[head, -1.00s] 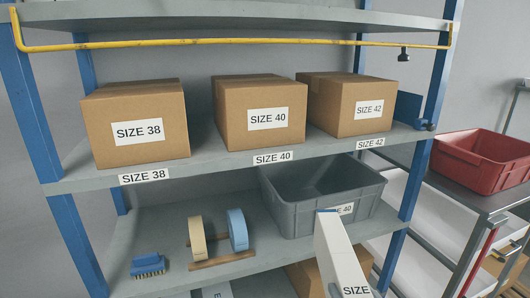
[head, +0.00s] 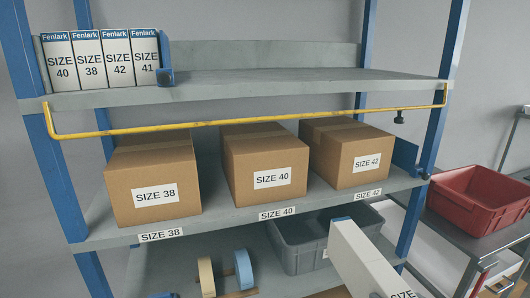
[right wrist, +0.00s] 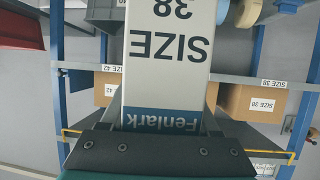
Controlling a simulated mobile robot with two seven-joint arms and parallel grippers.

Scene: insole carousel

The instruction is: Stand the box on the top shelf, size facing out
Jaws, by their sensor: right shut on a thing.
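A white box (head: 362,262) with a blue end rises tilted at the bottom right of the head view. In the right wrist view the box (right wrist: 167,80) reads SIZE 38 and Fenlark, upside down. My right gripper (right wrist: 165,118) is shut on it near the Fenlark end. The top shelf (head: 270,88) is high in the head view. A row of upright Fenlark boxes (head: 100,60), sizes 40, 38, 42 and 41, stands at its left, labels outward. A blue bracket (head: 165,77) is at the row's right end. My left gripper is not in view.
The top shelf is bare right of the row. A yellow rail (head: 250,120) runs below its front edge. Brown cartons (head: 155,190) stand on the middle shelf. A grey bin (head: 300,246) is below, and a red bin (head: 480,200) stands at the right.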

